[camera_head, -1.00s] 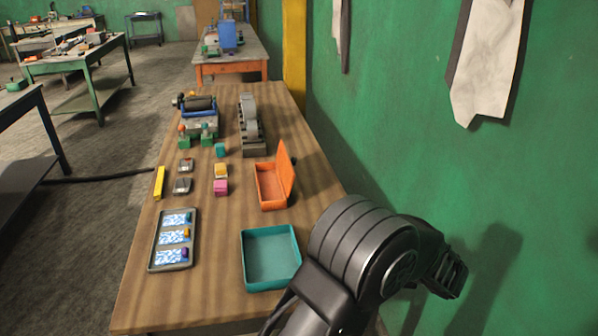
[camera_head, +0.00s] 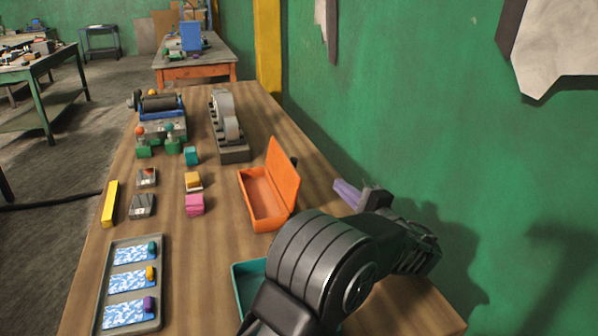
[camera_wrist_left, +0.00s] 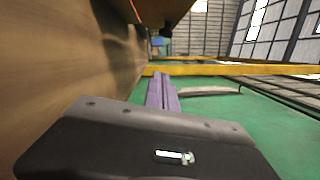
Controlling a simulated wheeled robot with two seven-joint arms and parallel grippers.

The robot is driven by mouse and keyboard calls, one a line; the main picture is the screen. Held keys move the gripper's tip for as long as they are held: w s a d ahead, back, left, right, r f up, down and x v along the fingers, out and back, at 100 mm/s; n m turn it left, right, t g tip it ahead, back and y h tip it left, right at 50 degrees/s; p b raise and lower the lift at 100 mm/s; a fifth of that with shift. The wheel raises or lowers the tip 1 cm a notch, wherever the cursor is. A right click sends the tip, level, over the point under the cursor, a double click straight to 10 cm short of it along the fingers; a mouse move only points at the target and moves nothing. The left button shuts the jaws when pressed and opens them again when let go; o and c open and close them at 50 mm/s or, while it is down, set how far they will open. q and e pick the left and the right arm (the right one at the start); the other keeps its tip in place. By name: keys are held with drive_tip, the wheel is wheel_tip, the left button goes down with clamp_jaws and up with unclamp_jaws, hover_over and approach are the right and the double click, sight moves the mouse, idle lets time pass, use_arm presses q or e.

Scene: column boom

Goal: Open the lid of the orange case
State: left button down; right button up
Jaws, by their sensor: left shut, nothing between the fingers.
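The orange case (camera_head: 263,198) sits on the wooden table, its tray empty. Its lid (camera_head: 284,175) is open and stands up at the right side, leaning slightly outward. My left gripper (camera_head: 346,192) has purple fingers, shut and empty, to the right of the lid and apart from it, near the green wall. In the left wrist view the shut fingers (camera_wrist_left: 161,88) point ahead, with a thin orange edge at the top, probably of the case. My right gripper is out of view.
A teal open box (camera_head: 243,284) is partly hidden behind my left arm. A grey tray with cards (camera_head: 107,317), small blocks and a yellow bar (camera_head: 110,204) lie left. A grey wheeled fixture (camera_head: 235,151) stands behind the case. The green wall is close on the right.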

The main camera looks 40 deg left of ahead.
sight(286, 171)
use_arm(q)
drive_tip(key=shift+s+d+r, duration=0.1)
drive_tip(key=shift+r, duration=0.05)
drive_tip(key=x, duration=0.9)
drive_tip(key=shift+a+p, duration=0.3)
drive_tip(key=shift+p, duration=0.05)
drive_tip(key=s+a, duration=0.2)
drive_tip(key=shift+s+a+r, duration=0.35)
drive_tip(key=shift+a, duration=0.05)
